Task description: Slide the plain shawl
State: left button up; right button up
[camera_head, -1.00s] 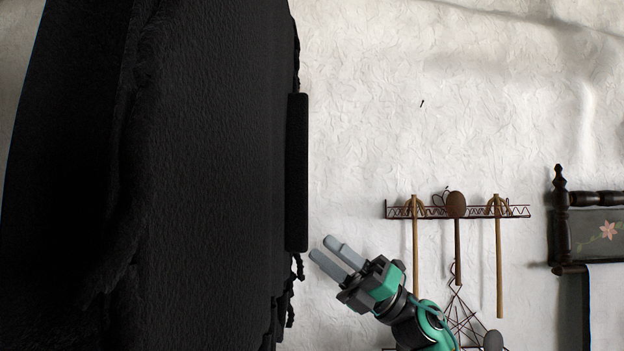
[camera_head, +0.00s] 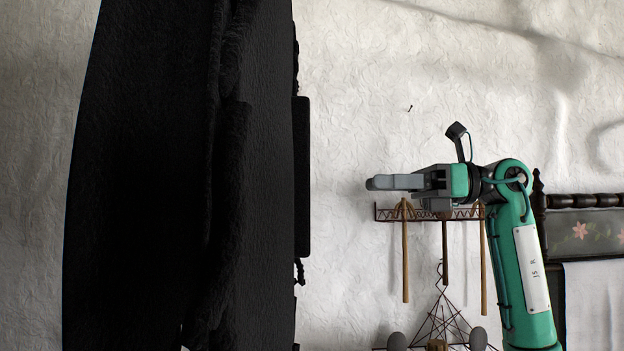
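A tall black mass (camera_head: 150,200) with a rough, fabric-like surface and long vertical folds fills the left of the head view. It may be the plain shawl, but I cannot tell for sure; its lower end is cut off by the frame. My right gripper (camera_head: 374,183) is to the right of it, pointing left, with a visible gap of wall between its fingertips and the black edge. Its fingers overlap from this side, so their opening does not show. It holds nothing that I can see. My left gripper is not in view.
A dark narrow block (camera_head: 303,175) stands along the black mass's right edge. Behind my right gripper, a red wall rack (camera_head: 386,212) carries wooden-handled tools (camera_head: 405,265). A dark wooden frame with a flower-painted panel (camera_head: 590,232) is at right. White wall (camera_head: 350,80) shows between.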

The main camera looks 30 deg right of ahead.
jog(key=p+x, duration=0.3)
jog(key=x, duration=0.8)
jog(key=shift+a, duration=0.25)
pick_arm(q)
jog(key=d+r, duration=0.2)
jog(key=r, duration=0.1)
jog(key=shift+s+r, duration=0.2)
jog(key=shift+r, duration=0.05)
pick_arm(e)
grip_shut()
